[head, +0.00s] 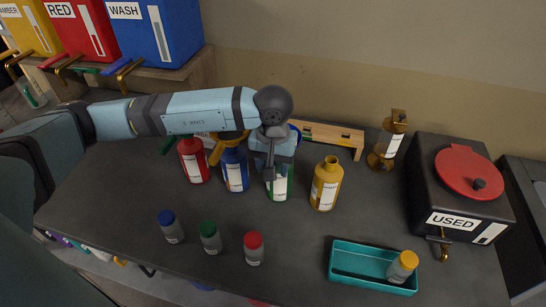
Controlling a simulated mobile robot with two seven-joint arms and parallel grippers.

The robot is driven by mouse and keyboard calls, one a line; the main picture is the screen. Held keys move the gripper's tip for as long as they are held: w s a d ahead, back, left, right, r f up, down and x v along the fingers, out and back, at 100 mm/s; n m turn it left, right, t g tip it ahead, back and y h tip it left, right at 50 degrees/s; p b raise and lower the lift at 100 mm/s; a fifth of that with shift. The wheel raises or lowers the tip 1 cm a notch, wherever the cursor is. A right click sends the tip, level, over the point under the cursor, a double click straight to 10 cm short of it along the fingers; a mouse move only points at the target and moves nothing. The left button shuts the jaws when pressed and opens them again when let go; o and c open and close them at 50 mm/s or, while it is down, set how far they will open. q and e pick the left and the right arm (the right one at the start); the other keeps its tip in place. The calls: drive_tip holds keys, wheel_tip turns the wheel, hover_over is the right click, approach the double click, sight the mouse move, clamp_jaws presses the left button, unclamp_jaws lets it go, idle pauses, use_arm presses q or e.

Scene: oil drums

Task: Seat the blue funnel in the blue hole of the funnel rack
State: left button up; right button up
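My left arm reaches in from the left, and its gripper (269,176) points down in front of the wooden funnel rack (335,135), above or beside the green-labelled bottle (281,186). The gripper's fingers show nearly edge-on, so their opening is unclear. A small blue curved edge (297,131) shows just behind the gripper, at the rack; it may be part of the blue funnel, mostly hidden. My arm and gripper cover the rack's middle and left, so the blue hole cannot be made out. My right gripper is not in view.
A red bottle (194,161), a blue bottle (235,172) and a yellow bottle (326,185) stand near the gripper. Several capped jars stand in front. A teal tray (345,275) holds a yellow-capped jar. A black USED bin (450,205) is at right.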

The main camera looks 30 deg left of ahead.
use_arm(q)
drive_tip(key=shift+c, duration=0.5)
clamp_jaws()
drive_tip(key=shift+r, duration=0.8)
drive_tip(key=shift+r, duration=0.15)
drive_tip(key=shift+r+p, duration=0.45)
drive_tip(key=shift+r, duration=1.65)
